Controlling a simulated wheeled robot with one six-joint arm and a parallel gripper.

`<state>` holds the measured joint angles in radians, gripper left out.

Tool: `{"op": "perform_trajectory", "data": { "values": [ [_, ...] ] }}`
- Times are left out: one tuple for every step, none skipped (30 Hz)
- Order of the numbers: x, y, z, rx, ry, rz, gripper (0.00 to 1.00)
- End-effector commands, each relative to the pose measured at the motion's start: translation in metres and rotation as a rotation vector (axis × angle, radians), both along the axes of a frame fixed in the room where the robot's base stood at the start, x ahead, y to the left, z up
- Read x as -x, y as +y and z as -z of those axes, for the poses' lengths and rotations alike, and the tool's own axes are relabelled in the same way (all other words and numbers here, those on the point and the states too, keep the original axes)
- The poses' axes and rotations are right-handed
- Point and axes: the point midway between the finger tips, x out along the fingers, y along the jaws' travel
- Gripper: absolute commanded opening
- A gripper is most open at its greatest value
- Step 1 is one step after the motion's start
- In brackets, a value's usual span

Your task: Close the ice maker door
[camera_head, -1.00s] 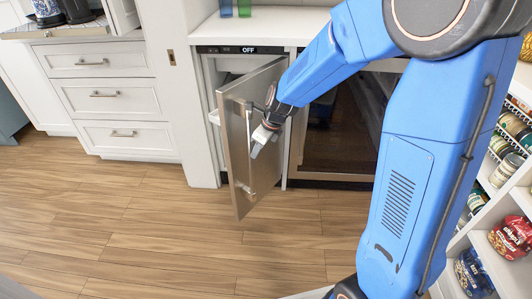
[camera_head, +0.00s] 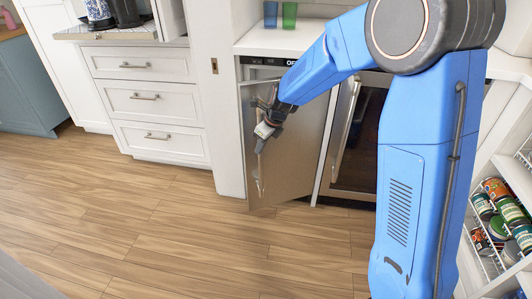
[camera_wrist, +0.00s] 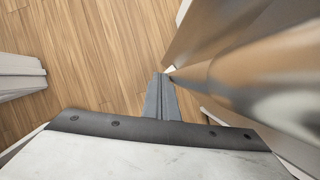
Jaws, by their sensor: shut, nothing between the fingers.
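The ice maker door (camera_head: 297,160) is a stainless steel panel under the counter in the head view. It stands slightly ajar, its left edge a little out from the cabinet. The ice maker's dark top strip (camera_head: 262,61) shows above it, with its lettering partly hidden by my arm. My gripper (camera_head: 261,145) is shut and empty, in front of the door near its left side and the vertical handle (camera_head: 258,175). In the wrist view the shut fingers (camera_wrist: 161,95) point at the floor beside the blurred steel door (camera_wrist: 225,45). Contact with the door cannot be told.
A glass-fronted cooler (camera_head: 360,140) stands right of the ice maker. White drawers (camera_head: 150,97) are at left. Blue and green cups (camera_head: 289,15) stand on the counter. Shelves with cans (camera_head: 497,205) are at right. The wooden floor (camera_head: 170,240) in front is clear.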

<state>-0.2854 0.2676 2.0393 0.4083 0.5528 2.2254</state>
Motion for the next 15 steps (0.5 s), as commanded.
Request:
{"op": "perform_trajectory", "data": {
  "values": [
    [-0.007, 0.004, 0.001, 0.0, 0.0, 0.0, 0.0],
    [-0.012, 0.006, 0.001, 0.0, 0.0, 0.0, 0.0],
    [-0.017, 0.008, 0.001, -0.001, -0.001, 0.0, 0.0],
    [-0.021, 0.01, 0.0, -0.001, -0.001, 0.0, 0.0],
    [-0.026, 0.012, 0.0, -0.001, -0.001, 0.0, 0.0],
    [-0.032, 0.014, 0.001, -0.001, 0.001, 0.0, 0.0],
    [-0.036, 0.016, 0.001, -0.001, 0.001, 0.0, 0.0],
    [-0.041, 0.017, 0.0, -0.001, -0.001, 0.0, 0.0],
    [-0.048, 0.019, 0.001, 0.0, 0.0, 0.0, 0.0],
    [-0.053, 0.021, 0.001, 0.0, 0.0, 0.0, 0.0],
    [-0.057, 0.022, 0.001, 0.0, 0.0, 0.0, 0.0],
    [-0.064, 0.024, 0.0, -0.001, -0.001, 0.0, 0.0],
    [-0.069, 0.025, 0.001, 0.0, 0.0, 0.0, 0.0],
    [-0.073, 0.026, 0.001, -0.001, 0.001, 0.0, 0.0],
    [-0.08, 0.028, 0.001, -0.001, -0.001, 0.0, 0.0]
  ]
}}
